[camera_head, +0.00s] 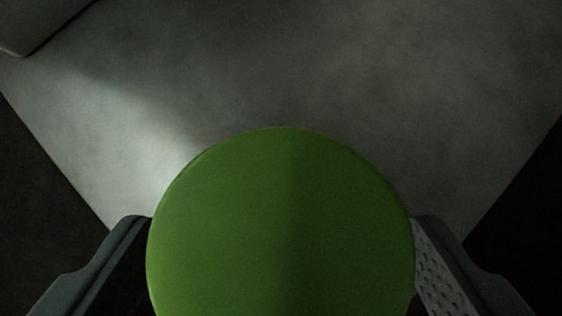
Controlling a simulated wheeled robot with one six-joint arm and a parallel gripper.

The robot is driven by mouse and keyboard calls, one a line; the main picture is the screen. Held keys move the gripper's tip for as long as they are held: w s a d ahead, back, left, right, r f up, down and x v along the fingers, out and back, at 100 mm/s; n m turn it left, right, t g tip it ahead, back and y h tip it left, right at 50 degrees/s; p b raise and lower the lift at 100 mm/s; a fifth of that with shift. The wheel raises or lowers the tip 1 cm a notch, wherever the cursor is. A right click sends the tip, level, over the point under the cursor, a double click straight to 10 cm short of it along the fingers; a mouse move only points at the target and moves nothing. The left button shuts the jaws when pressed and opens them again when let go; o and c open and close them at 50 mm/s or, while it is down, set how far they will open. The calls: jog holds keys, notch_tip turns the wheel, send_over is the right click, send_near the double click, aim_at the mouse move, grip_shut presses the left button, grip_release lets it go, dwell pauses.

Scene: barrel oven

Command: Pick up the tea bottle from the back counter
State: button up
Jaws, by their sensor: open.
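A round green top (280,225), seen from above, fills the lower middle of the view. It looks like the cap of the tea bottle; the rest of the bottle is hidden beneath it. My gripper (281,270) is open, with one finger at the left and one at the right of the green top. The right finger's textured pad shows close beside the green edge. I cannot tell whether either finger touches it.
A grey counter surface (330,70) lies beyond and below the green top, mostly bare. A dark rounded object (35,22) sits at the top left corner. Dark areas lie past the counter's left and right edges.

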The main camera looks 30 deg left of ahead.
jog(key=x, duration=0.2)
jog(key=shift+w+a+f, duration=0.15)
jog(key=shift+w+f, duration=0.05)
jog(key=shift+f, duration=0.1)
jog(key=c, duration=1.4)
jog(key=shift+r, duration=0.1)
